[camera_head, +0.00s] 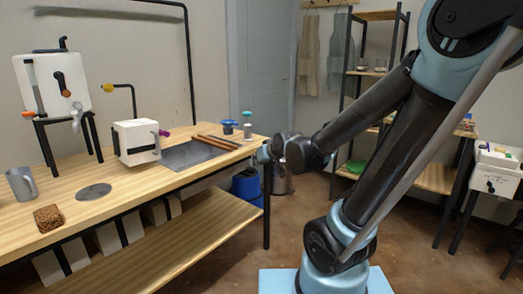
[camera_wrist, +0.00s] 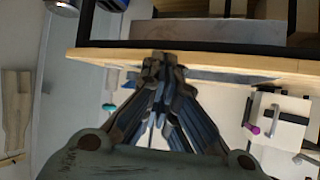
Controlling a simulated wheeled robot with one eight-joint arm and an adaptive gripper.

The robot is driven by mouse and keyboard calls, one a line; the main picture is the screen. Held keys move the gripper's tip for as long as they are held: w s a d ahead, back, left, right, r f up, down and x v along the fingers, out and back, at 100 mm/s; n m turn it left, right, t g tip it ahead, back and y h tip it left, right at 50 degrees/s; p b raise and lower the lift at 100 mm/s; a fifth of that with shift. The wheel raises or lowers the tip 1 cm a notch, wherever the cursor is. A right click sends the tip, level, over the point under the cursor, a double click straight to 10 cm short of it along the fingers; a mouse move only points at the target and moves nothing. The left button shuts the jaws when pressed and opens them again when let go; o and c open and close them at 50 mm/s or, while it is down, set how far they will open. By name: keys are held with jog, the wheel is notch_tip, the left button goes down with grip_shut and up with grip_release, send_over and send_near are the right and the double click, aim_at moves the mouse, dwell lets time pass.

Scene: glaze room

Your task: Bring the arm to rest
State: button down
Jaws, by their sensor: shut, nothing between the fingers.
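My gripper (camera_head: 264,154) is at the right end of the wooden worktable, close to its corner in the head view. My arm reaches to it from the right, bent at the elbow. In the wrist view the fingers of my gripper (camera_wrist: 160,68) come together at the tips, with nothing held between them. The tips overlap the worktable's edge (camera_wrist: 110,55) in that view; I cannot tell whether they touch it.
The worktable (camera_head: 130,192) carries a grey mug (camera_head: 22,184), a brown sponge-like block (camera_head: 48,218), a white box with a pink knob (camera_head: 136,141) and small jars (camera_head: 228,127). A blue bin (camera_head: 246,187) stands under its right end. A shelf rack (camera_head: 375,72) stands behind.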

jog(key=s+d+f+m+g+h, duration=0.2)
jog(key=s+d+f+g, duration=0.2)
jog(key=s+d, duration=0.6)
jog(key=s+d+f+m+g+h, duration=0.2)
jog(key=s+d+f+g+h, duration=0.1)
jog(key=s+d, duration=0.7)
jog(key=s+f+g, duration=0.1)
jog(key=s+f, duration=0.1)
jog(key=s, duration=0.1)
jog(key=shift+d+m+h, duration=0.3)
jog(key=shift+f, duration=0.1)
